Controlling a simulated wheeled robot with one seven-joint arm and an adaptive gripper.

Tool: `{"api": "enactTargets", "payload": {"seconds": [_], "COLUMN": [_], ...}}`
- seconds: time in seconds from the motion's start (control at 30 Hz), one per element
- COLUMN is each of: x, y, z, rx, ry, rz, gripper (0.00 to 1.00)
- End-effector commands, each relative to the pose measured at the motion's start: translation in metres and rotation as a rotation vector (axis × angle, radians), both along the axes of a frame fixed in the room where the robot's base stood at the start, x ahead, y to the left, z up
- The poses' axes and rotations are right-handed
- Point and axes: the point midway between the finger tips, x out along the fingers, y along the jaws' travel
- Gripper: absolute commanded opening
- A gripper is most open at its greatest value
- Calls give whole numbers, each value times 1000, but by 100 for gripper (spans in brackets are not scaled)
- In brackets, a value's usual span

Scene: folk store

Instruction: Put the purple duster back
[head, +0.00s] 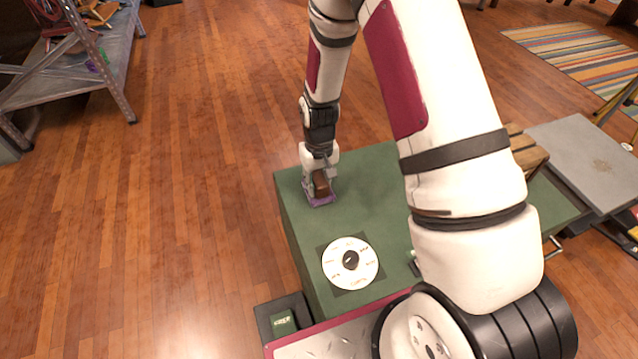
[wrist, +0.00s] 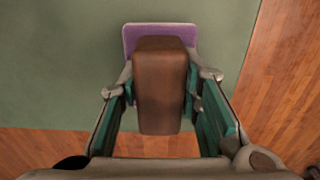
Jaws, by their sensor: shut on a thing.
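The purple duster has a brown block-shaped handle (wrist: 160,90) over a flat purple pad (wrist: 142,34). My gripper (head: 320,184) is shut on the brown handle, with one finger on each side of it in the wrist view (wrist: 161,98). In the head view the purple pad (head: 321,201) is at or just above the green tabletop (head: 375,205), near its far left corner. I cannot tell whether the pad touches the surface.
A round white dial (head: 350,263) with a black knob lies on the green top's near part. A metal shelf (head: 75,80) with several items stands far left. A grey platform (head: 590,160) is at right. Wooden floor left of the green top is clear.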

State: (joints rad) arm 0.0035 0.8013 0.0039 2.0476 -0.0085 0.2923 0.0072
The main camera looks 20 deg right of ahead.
Motion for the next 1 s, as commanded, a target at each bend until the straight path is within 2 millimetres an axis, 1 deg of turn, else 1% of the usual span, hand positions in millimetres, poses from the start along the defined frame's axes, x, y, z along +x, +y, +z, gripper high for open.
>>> {"api": "enactTargets", "payload": {"seconds": [0.17, 0.2, 0.27, 0.3, 0.57, 0.67, 0.77, 1.0], "x": [0, 0, 0, 0, 0, 0, 0, 0], "y": [0, 0, 0, 0, 0, 0, 0, 0], "z": [-3, -3, -3, -3, -2, 1, 14, 63], "rx": [0, 0, 0, 0, 0, 0, 0, 0], "ry": [0, 0, 0, 0, 0, 0, -2, -2], "rz": [0, 0, 0, 0, 0, 0, 0, 0], "gripper": [1, 36, 49, 51, 51, 51, 51, 51]}}
